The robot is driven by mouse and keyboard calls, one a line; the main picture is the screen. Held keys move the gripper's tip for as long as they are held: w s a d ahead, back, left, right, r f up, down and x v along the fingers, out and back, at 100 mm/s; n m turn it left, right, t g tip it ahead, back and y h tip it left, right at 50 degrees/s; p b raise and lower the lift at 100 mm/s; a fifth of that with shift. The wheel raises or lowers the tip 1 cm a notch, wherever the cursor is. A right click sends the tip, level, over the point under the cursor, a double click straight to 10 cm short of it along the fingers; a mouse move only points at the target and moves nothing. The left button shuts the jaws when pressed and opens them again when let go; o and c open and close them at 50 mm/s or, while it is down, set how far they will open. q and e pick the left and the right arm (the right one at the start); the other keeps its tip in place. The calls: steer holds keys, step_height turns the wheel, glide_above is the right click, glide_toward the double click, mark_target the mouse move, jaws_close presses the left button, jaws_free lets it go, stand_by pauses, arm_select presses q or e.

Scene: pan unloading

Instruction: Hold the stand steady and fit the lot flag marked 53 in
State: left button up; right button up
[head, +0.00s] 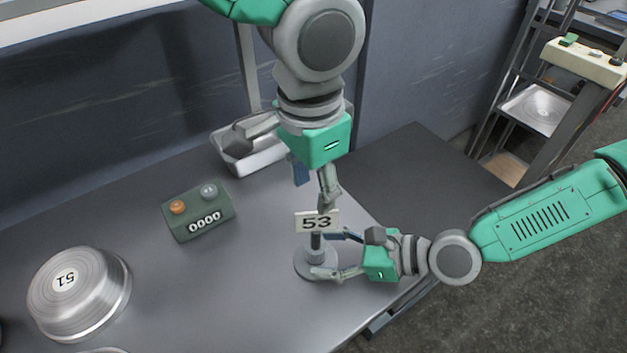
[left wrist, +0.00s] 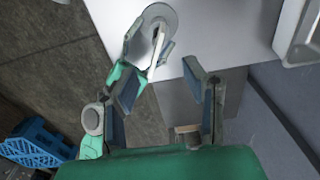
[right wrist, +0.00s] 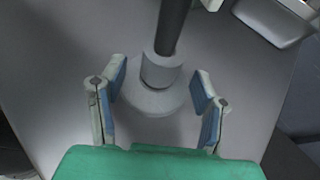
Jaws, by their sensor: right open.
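The lot flag marked 53 (head: 317,221), a white plate with dark digits, is upright at the top of the stand's dark post. It shows edge-on in the left wrist view (left wrist: 158,50). The stand (head: 303,263) has a round grey base on the table; its collar and post also show in the right wrist view (right wrist: 161,72). My left gripper (head: 314,188) is open above the flag, its fingers apart with nothing between them. My right gripper (head: 326,254) is open low at the stand, one finger on either side, with gaps visible in the right wrist view (right wrist: 160,86).
A green counter box reading 0000 (head: 198,213) and an upturned metal pan marked 51 (head: 70,290) stand to the left. A metal tray (head: 262,157) lies at the back. The table's right edge is close to my right gripper.

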steer(key=v, duration=1)
steer(key=shift+d, duration=0.1)
